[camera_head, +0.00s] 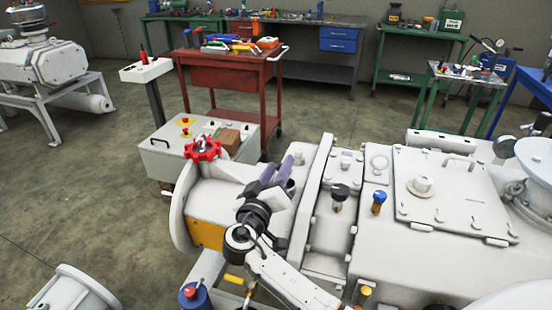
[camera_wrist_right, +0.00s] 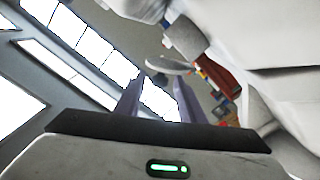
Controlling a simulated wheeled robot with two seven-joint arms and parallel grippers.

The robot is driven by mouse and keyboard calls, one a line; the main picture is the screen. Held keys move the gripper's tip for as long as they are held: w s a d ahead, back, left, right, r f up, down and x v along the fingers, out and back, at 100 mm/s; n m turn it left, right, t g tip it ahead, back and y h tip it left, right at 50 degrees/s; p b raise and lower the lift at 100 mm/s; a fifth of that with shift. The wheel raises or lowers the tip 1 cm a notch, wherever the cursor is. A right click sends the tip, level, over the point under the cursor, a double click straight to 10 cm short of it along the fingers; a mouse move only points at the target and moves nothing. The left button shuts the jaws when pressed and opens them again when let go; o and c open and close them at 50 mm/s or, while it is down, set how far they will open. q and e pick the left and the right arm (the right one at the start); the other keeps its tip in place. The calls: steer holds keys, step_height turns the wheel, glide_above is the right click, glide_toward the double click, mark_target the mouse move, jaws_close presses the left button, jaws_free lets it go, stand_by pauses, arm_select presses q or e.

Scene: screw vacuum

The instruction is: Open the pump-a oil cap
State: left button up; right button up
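A large white pump (camera_head: 330,262) fills the lower right of the head view. On its top are a black cap (camera_head: 340,190), a blue-topped cap (camera_head: 379,197) and a pale round knob (camera_head: 421,186) on a bolted cover. I cannot tell which of these is the oil cap. My right gripper (camera_head: 277,172) is over the pump's left end section, left of the black cap and apart from it. Its two purple fingers stand apart with nothing between them, as the right wrist view also shows (camera_wrist_right: 158,98). My left gripper is not in view.
A red handwheel (camera_head: 203,150) is at the pump's left end. A white control box (camera_head: 172,157) and a red tool cart (camera_head: 228,90) stand behind it. Workbenches line the back wall. Open floor (camera_head: 80,190) lies to the left.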

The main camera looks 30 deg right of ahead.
steer(key=shift+w+d, duration=0.35)
steer(key=shift+d, duration=0.1)
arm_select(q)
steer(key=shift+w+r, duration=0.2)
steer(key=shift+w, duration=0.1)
arm_select(e)
jaws_close()
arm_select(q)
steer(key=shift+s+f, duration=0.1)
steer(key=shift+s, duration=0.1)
